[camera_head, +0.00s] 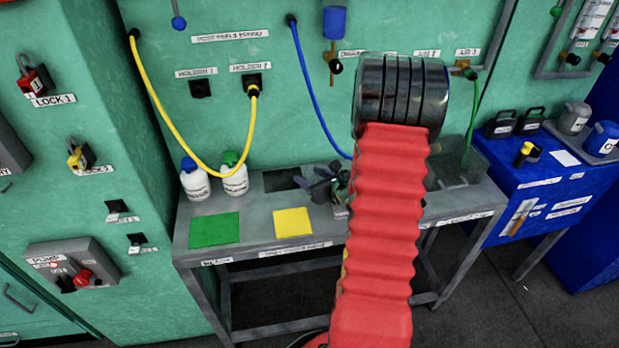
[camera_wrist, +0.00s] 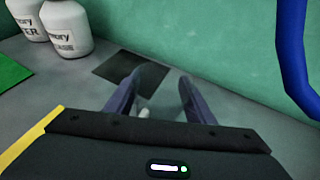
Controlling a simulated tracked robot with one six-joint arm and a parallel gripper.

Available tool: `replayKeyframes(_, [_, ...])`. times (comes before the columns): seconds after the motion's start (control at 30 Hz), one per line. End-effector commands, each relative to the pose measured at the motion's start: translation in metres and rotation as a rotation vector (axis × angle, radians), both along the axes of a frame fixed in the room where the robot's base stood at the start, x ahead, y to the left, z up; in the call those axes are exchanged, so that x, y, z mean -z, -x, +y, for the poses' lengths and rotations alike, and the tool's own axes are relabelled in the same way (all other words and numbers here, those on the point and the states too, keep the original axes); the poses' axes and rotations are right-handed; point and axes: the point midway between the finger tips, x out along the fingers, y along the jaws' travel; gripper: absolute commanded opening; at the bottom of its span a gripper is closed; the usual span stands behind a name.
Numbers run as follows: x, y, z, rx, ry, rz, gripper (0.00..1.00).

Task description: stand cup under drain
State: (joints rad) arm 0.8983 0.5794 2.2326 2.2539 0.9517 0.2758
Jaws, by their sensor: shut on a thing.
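My gripper (camera_head: 318,184) is low over the grey bench, right of a dark square. In the wrist view its two dark fingers (camera_wrist: 162,84) are apart, with a faint, see-through shape (camera_wrist: 160,90) between them. This looks like a clear cup, but its outline is hard to make out. In the head view the fingers are small and the cup cannot be made out. A brass outlet with a black knob (camera_head: 335,66) hangs under a blue container (camera_head: 334,22) on the green wall, beside a partly hidden label that seems to begin "DRAIN". My red arm hides part of that area.
The bench (camera_head: 205,262) has a green mat (camera_head: 214,230), a yellow mat (camera_head: 293,222) and a dark square (camera_wrist: 130,72). Two white bottles (camera_head: 195,182) stand at its left back. A blue hose (camera_head: 312,95) hangs down the wall. A clear bin (camera_head: 452,172) stands right.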

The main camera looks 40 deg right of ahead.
Motion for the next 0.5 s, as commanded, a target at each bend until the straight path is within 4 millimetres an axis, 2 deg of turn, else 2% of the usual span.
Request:
replayKeyframes(0.37, [0.0028,-0.0002,0.0003,-0.001,0.0,0.0,0.28])
replayKeyframes(0.4, [0.0033,-0.0002,0.0004,-0.001,0.0,0.0,0.5])
replayKeyframes(0.5, [0.0029,-0.0003,0.0004,-0.001,0.0,0.0,0.57])
